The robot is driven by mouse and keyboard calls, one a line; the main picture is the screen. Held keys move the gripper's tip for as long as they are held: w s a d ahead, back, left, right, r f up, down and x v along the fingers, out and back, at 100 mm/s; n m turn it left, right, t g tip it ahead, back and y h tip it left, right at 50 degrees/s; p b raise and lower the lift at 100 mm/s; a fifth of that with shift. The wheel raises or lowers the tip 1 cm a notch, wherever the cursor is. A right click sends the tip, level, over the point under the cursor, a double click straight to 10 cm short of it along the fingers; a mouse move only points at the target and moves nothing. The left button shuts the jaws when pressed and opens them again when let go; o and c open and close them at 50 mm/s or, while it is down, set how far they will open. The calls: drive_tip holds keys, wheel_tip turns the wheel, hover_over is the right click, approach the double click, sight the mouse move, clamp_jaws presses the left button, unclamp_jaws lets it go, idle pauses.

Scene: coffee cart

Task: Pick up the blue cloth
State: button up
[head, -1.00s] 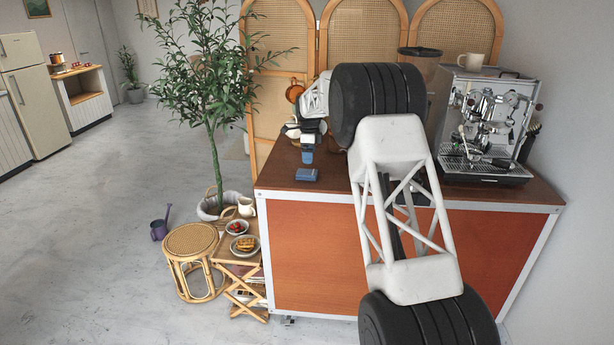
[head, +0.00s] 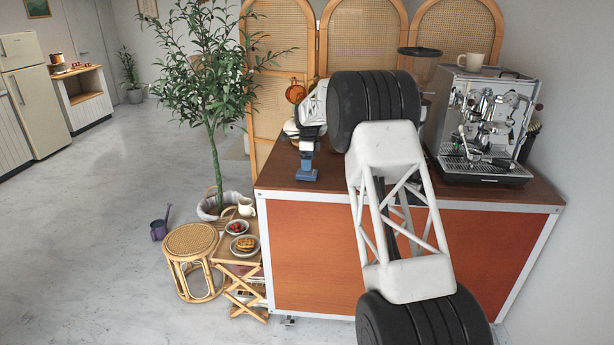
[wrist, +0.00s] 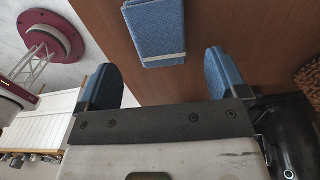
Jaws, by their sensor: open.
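The blue cloth (wrist: 155,28), folded into a small flat rectangle with a pale stripe along one edge, lies on the brown cart top. In the head view the cloth (head: 306,177) is near the cart's front left corner, partly hidden by my gripper (head: 307,163). My gripper points down, right over or at the cloth; the exact height gap cannot be told. In the wrist view my gripper (wrist: 166,72) has its two blue fingers wide apart, with nothing between the tips. The cloth lies beyond the tips, roughly centred between them.
The cart top (head: 275,178) is bare around the cloth. An espresso machine (head: 490,125) with a cup (head: 471,61) on it stands at the right. A grinder (head: 418,68) stands behind my arm. A plant (head: 215,80) rises left of the cart.

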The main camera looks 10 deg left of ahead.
sight(307, 175)
drive_tip(key=shift+w+d+f, duration=0.1)
drive_tip(key=shift+f, duration=1.2)
drive_tip(key=shift+d+f, duration=0.1)
drive_tip(key=shift+f, duration=1.2)
drive_tip(key=shift+c, duration=0.3)
drive_tip(key=c, duration=0.9)
